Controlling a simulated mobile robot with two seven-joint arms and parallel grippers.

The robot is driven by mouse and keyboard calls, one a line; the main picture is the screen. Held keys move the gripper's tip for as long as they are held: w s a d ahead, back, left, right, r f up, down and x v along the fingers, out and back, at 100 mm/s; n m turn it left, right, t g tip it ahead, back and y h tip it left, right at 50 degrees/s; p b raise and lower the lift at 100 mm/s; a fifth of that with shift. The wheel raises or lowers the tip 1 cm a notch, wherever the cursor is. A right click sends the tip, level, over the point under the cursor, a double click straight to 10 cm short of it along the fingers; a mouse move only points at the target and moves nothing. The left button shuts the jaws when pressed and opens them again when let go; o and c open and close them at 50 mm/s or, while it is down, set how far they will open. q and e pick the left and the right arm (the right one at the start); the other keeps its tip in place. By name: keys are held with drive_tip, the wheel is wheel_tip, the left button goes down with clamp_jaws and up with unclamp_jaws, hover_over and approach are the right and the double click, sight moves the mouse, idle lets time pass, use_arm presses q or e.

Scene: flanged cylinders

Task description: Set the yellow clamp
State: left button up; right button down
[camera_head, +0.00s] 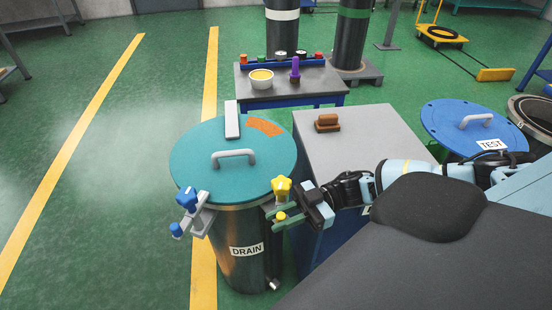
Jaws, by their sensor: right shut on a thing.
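The yellow clamp (282,188) is at the right rim of the teal-lidded cylinder marked DRAIN (228,255). It shows a yellow star-shaped knob on top and a smaller yellow part below. My right gripper (288,210) comes in from the right and is shut on the clamp; its fingers and body hide part of it. I cannot tell how firmly the clamp sits against the flange. A blue clamp (187,199) sticks out at the left rim of the same cylinder. The teal lid (210,142) lies on top, with a grey handle. My left gripper is not in view.
A grey-topped cabinet (365,137) with a brown block (327,122) stands close behind my right gripper. A blue-lidded cylinder marked TEST (455,115) is to the right. A small table (300,93) with a bowl stands behind. The floor at left is clear.

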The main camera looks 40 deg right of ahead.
idle(0.4)
drive_tip(key=c, duration=1.3)
unclamp_jaws()
drive_tip(key=shift+c, duration=0.2)
